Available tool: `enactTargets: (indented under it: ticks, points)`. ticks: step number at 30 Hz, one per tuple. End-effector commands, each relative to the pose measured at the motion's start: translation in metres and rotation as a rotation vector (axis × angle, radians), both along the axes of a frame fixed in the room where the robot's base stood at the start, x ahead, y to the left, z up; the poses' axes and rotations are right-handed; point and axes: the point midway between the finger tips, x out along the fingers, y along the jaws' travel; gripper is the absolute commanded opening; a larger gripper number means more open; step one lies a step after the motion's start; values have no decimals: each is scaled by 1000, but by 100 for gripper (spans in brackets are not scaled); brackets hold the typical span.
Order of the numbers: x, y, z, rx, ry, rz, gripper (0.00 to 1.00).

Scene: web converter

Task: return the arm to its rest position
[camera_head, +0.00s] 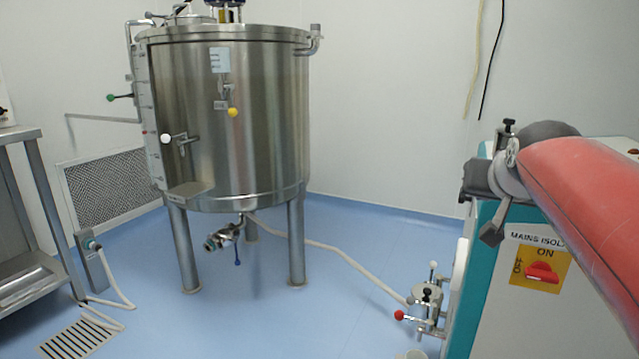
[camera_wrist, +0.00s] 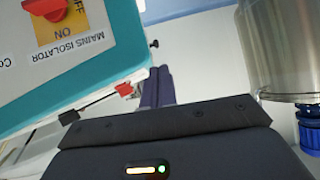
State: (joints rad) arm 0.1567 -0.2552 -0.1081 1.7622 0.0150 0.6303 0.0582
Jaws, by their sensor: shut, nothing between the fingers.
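My arm (camera_head: 590,190) is red and reaches in from the right edge of the head view, in front of the teal and white machine (camera_head: 500,295). Its dark far end is by the machine's top left corner. In the wrist view my gripper (camera_wrist: 158,72) has its two dark fingers together, with nothing held. The fingers point past the edge of the machine's panel, which shows upside down. The red mains isolator switch (camera_head: 541,272) sits on a yellow plate below my arm; it also shows in the wrist view (camera_wrist: 48,8), left of my fingers.
A large steel tank (camera_head: 240,120) stands on legs at centre left. A hose (camera_head: 330,250) runs over the blue floor to a valve fitting (camera_head: 427,305) beside the machine. A steel bench (camera_head: 30,270) is at far left. In the wrist view a clear cylinder (camera_wrist: 285,50) is close on the right.

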Motion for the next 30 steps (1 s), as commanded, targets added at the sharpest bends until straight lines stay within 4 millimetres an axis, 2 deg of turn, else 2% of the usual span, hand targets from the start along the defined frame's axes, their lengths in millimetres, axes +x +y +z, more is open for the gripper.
enactTargets:
  ticks: [1,5,6,9,12,15,19,30]
  points:
    - [-18,17,-16,7,40,31,0]
    - [-75,60,-74,18,177,120,0]
    - [-95,73,-94,18,223,149,0]
    - [-142,97,-141,11,330,212,0]
    - [-180,113,-180,2,415,259,0]
    - [-207,121,-207,-8,475,289,0]
    - [-223,125,-224,-14,514,307,0]
    - [-224,125,-225,-15,516,308,0]
